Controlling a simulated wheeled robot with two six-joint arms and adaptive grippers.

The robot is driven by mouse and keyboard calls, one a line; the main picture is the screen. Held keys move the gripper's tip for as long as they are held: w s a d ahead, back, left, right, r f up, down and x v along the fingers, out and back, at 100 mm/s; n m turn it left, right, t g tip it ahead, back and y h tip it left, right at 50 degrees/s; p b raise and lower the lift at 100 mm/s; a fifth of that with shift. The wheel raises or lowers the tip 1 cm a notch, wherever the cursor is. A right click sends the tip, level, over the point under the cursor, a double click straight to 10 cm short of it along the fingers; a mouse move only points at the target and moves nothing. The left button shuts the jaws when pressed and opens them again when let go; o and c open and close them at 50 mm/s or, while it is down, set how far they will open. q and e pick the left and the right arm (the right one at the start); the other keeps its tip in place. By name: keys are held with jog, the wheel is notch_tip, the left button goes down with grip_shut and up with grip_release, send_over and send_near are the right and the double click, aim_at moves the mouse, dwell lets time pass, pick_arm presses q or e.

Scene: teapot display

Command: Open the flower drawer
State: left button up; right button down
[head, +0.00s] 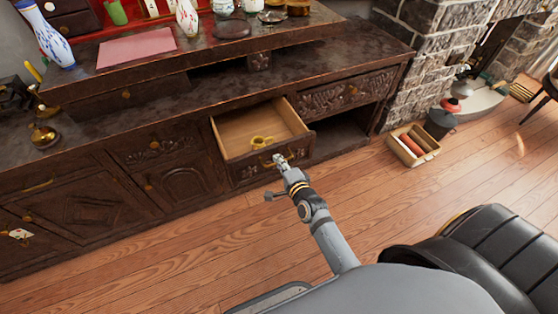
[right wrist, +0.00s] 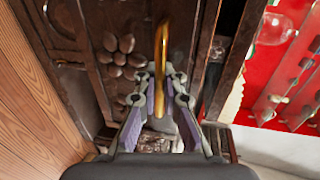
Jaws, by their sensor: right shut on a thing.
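The flower drawer (head: 246,173) is pulled out of the dark wooden cabinet, and its light wood inside shows. A carved flower with several petals (right wrist: 118,57) shows beside the gold handle (right wrist: 160,65) in the right wrist view. My right gripper (head: 279,160) is at the drawer front, shut on that handle. Its two fingers (right wrist: 167,98) lie on either side of the handle in the right wrist view. They partly hide the handle in the head view. A small yellow object (head: 262,141) lies inside the drawer. My left gripper is not in view.
Another carved drawer (head: 348,92) above right is shut, with an open compartment (head: 340,138) below it. Bowling-pin-shaped vases (head: 187,18) stand on the cabinet. A box with orange items (head: 413,146) and a black leather seat (head: 500,245) stand on the right. The wooden floor (head: 190,265) before the cabinet is clear.

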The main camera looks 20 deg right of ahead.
jog(key=c, duration=1.5)
grip_release()
jog(key=v, duration=0.7)
jog(key=shift+s+r, duration=0.15)
jog(key=shift+s, duration=0.1)
